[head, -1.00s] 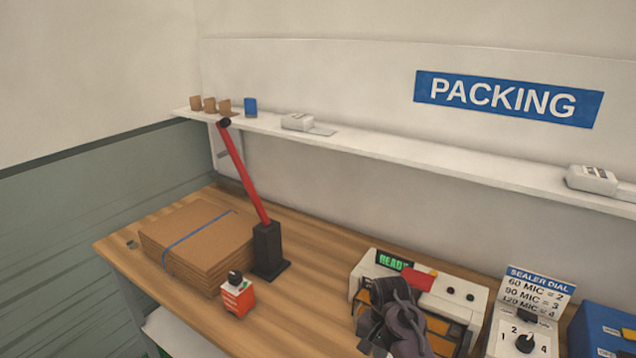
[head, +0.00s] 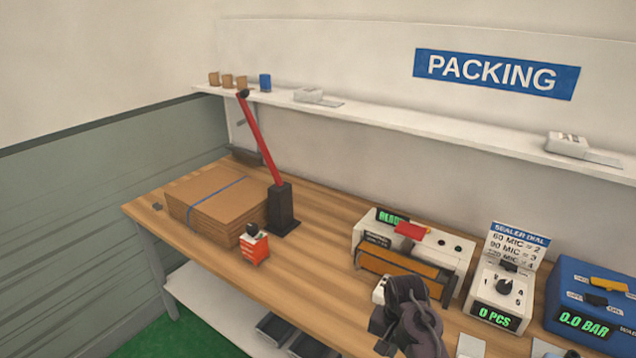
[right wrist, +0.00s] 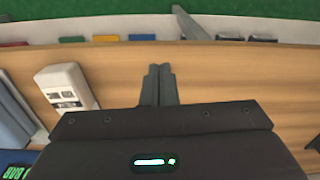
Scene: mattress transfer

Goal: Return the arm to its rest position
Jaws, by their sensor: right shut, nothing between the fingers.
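My right gripper (head: 380,318) shows at the bottom of the head view, in front of the bench machines. In the right wrist view its two grey fingers (right wrist: 158,86) are together with nothing between them, over the wooden bench (right wrist: 215,75). The bench also shows in the head view (head: 325,250). My left gripper is in neither view now.
On the bench stand flat cardboard (head: 215,195), a red-armed lever (head: 262,145), an orange box (head: 254,247), a white sealer (head: 425,245), a dial unit (head: 500,295) and a blue unit (head: 590,310). A white shelf (head: 400,127) runs along the wall. Bench space is free before the orange box.

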